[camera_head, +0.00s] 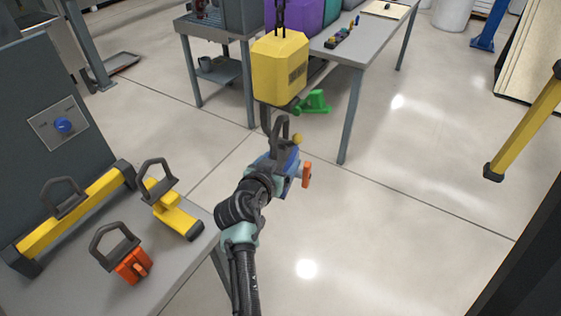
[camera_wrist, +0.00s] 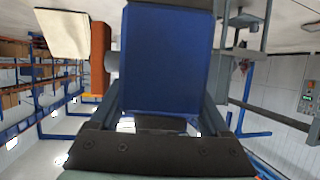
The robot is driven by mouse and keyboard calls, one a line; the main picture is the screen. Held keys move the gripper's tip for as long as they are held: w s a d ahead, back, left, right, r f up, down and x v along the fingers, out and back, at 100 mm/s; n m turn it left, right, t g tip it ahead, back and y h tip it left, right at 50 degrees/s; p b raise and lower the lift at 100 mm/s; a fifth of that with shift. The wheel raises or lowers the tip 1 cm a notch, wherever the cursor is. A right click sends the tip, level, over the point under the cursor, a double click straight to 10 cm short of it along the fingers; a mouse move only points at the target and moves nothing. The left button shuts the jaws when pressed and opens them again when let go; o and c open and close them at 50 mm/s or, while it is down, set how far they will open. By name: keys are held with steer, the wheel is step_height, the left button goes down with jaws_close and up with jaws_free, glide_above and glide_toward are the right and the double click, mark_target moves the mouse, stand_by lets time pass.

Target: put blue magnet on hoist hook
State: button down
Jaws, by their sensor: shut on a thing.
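The yellow hoist block (camera_head: 281,68) hangs from a chain at the top middle of the head view. Its dark hook (camera_head: 265,118) hangs beneath it and is partly lost against the magnet's handle. My gripper (camera_head: 265,167) is shut on the blue magnet (camera_head: 289,158), just below the hook. The magnet is upright, with its dark loop handle (camera_head: 279,128) on top and an orange lever (camera_head: 307,174) at its right. I cannot tell whether the hook passes through the handle. In the wrist view the blue body (camera_wrist: 166,60) fills the middle between the fingers, and the hook is not visible.
A grey table (camera_head: 72,291) at the lower left holds yellow lifting tools and an orange magnet (camera_head: 133,265). A green piece (camera_head: 314,102) shows beside the hook. A grey workbench (camera_head: 372,37) stands behind. Floor to the right is clear up to a yellow bar (camera_head: 527,118).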

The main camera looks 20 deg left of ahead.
steer(key=shift+w+f+b, duration=0.1)
steer(key=shift+f+b, duration=1.9)
steer(key=shift+b, duration=0.4)
steer(key=shift+c, duration=0.2)
jaws_free()
steer(key=shift+o, duration=0.2)
steer(key=shift+f, duration=0.1)
steer(key=shift+s+f, duration=0.25)
steer(key=shift+f, duration=0.25)
steer(key=shift+r, duration=0.2)
